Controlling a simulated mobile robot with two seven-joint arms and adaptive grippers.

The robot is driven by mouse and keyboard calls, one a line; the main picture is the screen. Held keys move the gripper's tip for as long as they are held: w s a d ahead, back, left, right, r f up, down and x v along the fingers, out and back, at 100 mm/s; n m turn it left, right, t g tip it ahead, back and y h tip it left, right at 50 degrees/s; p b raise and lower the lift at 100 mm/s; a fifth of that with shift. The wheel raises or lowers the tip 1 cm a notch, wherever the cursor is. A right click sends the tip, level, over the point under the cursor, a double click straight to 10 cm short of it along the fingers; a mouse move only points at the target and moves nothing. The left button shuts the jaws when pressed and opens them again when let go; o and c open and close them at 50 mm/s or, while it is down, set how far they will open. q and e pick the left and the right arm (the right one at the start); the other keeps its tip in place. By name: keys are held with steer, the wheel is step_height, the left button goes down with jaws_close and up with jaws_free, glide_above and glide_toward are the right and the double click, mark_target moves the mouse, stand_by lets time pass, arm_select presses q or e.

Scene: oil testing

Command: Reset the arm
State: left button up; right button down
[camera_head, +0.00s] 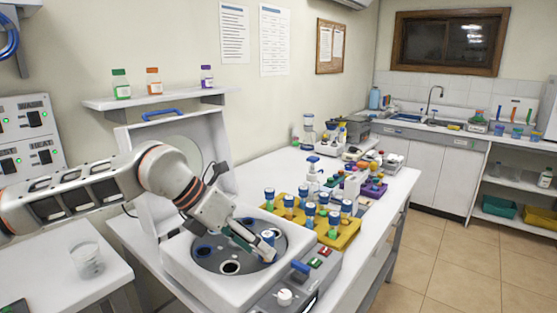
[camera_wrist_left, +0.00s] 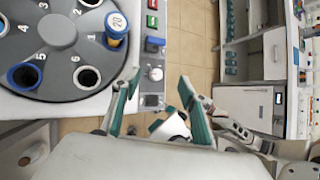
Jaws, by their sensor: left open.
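My left arm comes in from the left over the white centrifuge (camera_head: 190,268), whose lid (camera_head: 150,140) stands raised. My left gripper (camera_head: 250,240) is above the rotor, close to a blue-capped tube (camera_head: 268,236) seated in it. In the left wrist view the two teal fingers of the left gripper (camera_wrist_left: 157,90) are apart. The tube (camera_wrist_left: 116,28), marked 20, shows in a rotor slot to the upper left, clear of the fingers. Other slots of the grey rotor (camera_wrist_left: 60,42) are visible, some with blue rims. My right gripper is not in view.
A yellow rack (camera_head: 345,238) with several blue-capped tubes stands right behind the centrifuge. A control panel (camera_head: 285,297) with a knob and coloured buttons is at its front right. A clear cup (camera_head: 87,260) stands on the left table. Open tiled floor (camera_head: 440,260) lies to the right.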

arm_select(q)
steer(key=s+d+g+h, duration=0.2)
steer(key=s+d+h, duration=0.2)
steer(key=s+d, duration=0.45)
steer(key=s+d+r+n+t+h, duration=0.2)
steer(key=d+r+n+t+h, duration=0.3)
steer(key=r+h, duration=0.6)
steer(key=w+a+f+n+t+y, duration=0.1)
steer(key=w+a+n+t+y, duration=0.4)
steer(key=a+n+t, duration=0.4)
steer(key=w+a+f+n+t+y, duration=0.1)
steer(key=w+a+n+t+y, duration=0.45)
steer(key=n, duration=0.55)
steer(key=s+a+f+n+g+y, duration=0.35)
steer(key=a+f+n+y, duration=0.55)
steer(key=a+f+y, duration=0.6)
steer(key=s+a+f+n+g+y, duration=0.1)
steer(key=s+a+f+n+g, duration=0.1)
steer(key=s+a+f+g, duration=0.65)
steer(key=s+a+f+n+g+y, duration=0.1)
steer(key=s+a+f, duration=0.5)
steer(key=s+f, duration=0.65)
steer(key=w+d+f+n+t+h, duration=0.1)
steer(key=d+f+n+t+h, duration=0.2)
steer(key=d+f+h, duration=0.5)
steer(key=d+f+t, duration=0.1)
steer(key=d+f, duration=0.5)
steer(key=d, duration=0.1)
steer(key=shift+w+d+f, duration=0.2)
steer(key=shift+w+d, duration=0.15)
